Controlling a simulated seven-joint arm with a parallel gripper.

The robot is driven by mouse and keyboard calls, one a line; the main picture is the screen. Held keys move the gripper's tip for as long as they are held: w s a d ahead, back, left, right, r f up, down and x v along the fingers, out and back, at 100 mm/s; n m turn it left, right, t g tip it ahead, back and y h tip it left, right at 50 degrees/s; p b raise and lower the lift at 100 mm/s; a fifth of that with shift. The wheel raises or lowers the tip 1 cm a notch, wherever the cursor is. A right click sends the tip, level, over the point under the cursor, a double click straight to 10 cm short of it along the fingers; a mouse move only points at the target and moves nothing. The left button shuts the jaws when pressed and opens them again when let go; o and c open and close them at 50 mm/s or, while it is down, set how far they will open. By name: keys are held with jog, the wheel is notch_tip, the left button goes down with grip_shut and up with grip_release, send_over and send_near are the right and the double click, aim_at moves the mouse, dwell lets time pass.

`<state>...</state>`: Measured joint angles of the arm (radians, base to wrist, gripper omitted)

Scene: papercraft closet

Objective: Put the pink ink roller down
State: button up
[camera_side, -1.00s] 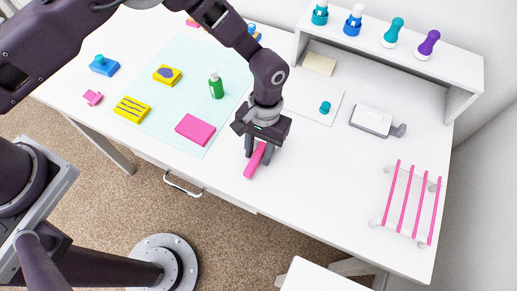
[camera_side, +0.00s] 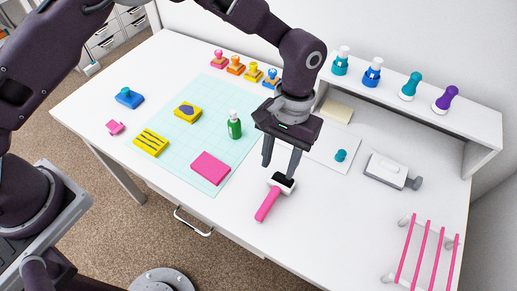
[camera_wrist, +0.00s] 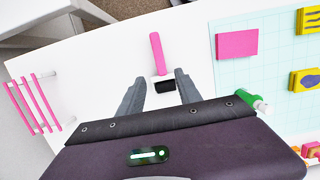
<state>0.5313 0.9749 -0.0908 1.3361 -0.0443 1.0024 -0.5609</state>
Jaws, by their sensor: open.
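The pink ink roller (camera_side: 267,204) lies on the white desk, its pink handle toward the front edge and its black roller head toward the back. It also shows in the wrist view (camera_wrist: 157,52), with the handle pointing away from my gripper. My gripper (camera_side: 281,171) is open above the roller's head, and nothing is held between the fingers. In the wrist view the two fingers (camera_wrist: 159,90) stand apart on either side of the black head. In the side view the fingertips overlap the head, so the exact height gap is hard to tell.
A pink block (camera_side: 211,168) and a green bottle (camera_side: 234,125) sit on the cutting mat (camera_side: 190,164) to the left. A rack with pink bars (camera_side: 425,250) stands at the right. A white tool (camera_side: 386,170) lies farther back. Desk right of the roller is clear.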

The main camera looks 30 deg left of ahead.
jog(key=s+a+r+t, duration=0.1)
jog(key=a+r+t, duration=0.1)
jog(key=a+r, duration=0.65)
jog(key=s+a+r+t, duration=0.15)
jog(key=a+r, duration=0.35)
jog(key=r, duration=0.6)
jog(key=s+a+r+t, duration=0.2)
jog(key=s+a, duration=0.4)
jog(key=s, duration=0.2)
jog(key=s+a+r+t, duration=0.2)
jog(key=s+a, duration=0.4)
jog(key=s, duration=0.2)
jog(key=shift+s+a+r, duration=0.35)
jog(key=shift+s, duration=0.05)
jog(key=shift+o, duration=0.5)
jog(key=shift+t, duration=0.25)
